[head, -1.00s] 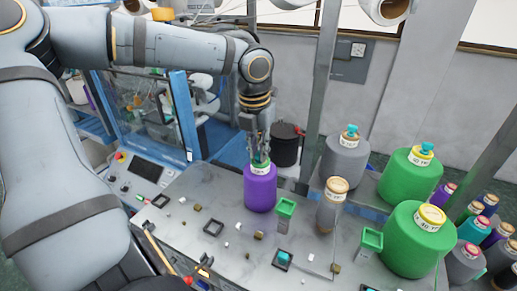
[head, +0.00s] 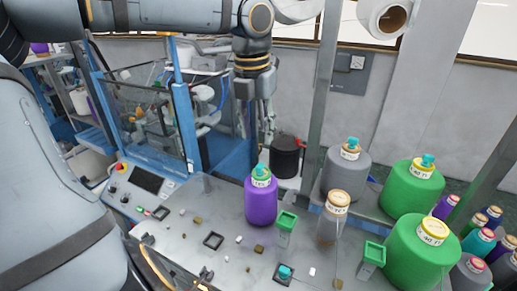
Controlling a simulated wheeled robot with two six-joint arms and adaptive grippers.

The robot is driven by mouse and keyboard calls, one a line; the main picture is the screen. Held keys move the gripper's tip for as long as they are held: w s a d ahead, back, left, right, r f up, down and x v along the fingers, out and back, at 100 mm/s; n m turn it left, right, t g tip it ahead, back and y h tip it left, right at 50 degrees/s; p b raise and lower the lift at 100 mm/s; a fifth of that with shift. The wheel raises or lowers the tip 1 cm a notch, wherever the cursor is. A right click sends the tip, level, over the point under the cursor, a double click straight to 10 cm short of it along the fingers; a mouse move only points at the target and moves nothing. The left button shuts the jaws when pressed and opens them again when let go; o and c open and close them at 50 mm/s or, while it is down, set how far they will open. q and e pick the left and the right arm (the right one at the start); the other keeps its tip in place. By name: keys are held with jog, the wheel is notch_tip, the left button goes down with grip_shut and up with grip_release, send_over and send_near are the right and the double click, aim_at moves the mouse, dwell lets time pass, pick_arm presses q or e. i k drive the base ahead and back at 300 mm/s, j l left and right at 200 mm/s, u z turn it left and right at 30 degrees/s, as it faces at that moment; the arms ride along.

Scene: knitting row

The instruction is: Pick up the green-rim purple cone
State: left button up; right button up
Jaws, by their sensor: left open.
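The purple cone (head: 260,205) stands upright on the grey table, with a pale label band and a green top. My left gripper (head: 255,132) is open and points down, above the purple cone in the picture. Its fingers show apart, with a gap between the fingertips and the cone's top. Nothing shows between the fingers.
The grey table (head: 200,262) holds small green stands (head: 285,225), dark square frames and small loose blocks. A brown-topped cone (head: 332,215), a grey cone (head: 345,178) and large green cones (head: 410,190) stand to the right. A blue-framed machine (head: 183,120) stands behind left.

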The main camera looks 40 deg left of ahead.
aim_at(260, 193)
jog(key=k, duration=1)
